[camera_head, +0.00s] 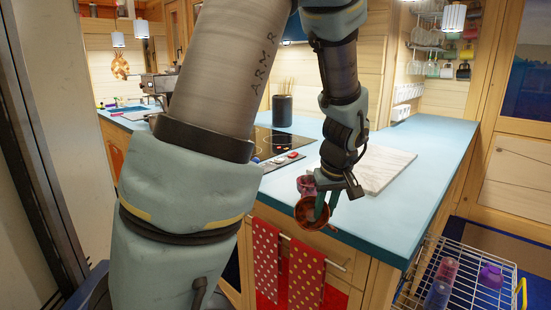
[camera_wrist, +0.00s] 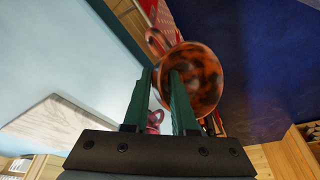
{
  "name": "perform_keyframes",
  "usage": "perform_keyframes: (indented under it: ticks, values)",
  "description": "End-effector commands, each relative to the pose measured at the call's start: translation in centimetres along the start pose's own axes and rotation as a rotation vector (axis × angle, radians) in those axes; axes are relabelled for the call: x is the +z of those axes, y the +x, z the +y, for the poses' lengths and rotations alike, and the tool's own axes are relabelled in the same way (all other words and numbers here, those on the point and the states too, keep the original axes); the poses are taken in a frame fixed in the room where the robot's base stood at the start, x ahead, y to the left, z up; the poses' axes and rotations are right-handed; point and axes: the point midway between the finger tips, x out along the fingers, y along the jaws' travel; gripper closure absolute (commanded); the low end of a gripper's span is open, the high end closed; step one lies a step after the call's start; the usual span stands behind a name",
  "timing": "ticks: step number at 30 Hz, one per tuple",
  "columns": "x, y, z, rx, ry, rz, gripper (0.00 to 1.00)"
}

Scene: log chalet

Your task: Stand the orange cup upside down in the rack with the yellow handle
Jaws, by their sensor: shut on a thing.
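The orange cup (camera_head: 308,214), mottled orange and dark brown, is held at the front edge of the blue counter. My gripper (camera_head: 326,203) is shut on its wall. The white wire rack (camera_head: 462,250) is at the lower right, lower than the counter. Its yellow handle (camera_head: 523,296) is at the right end.
The rack holds a pink cup (camera_head: 447,269), a clear bluish cup (camera_head: 437,294) and a purple cup (camera_head: 491,276). A pink cup (camera_head: 306,185) is on the counter behind the orange cup. A pale board (camera_head: 385,168) lies on the counter. Red towels (camera_head: 266,262) hang below.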

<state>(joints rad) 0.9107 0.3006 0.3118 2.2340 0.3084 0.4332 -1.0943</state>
Motion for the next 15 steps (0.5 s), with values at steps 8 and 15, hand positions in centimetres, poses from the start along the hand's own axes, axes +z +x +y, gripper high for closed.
perform_keyframes:
  ticks: [8,15]
  values:
    - [-2.6,7.4,-8.5,0.017,0.066,-0.005,1.0]
    - [-4.2,12.0,-13.4,0.036,0.119,-0.004,1.0]
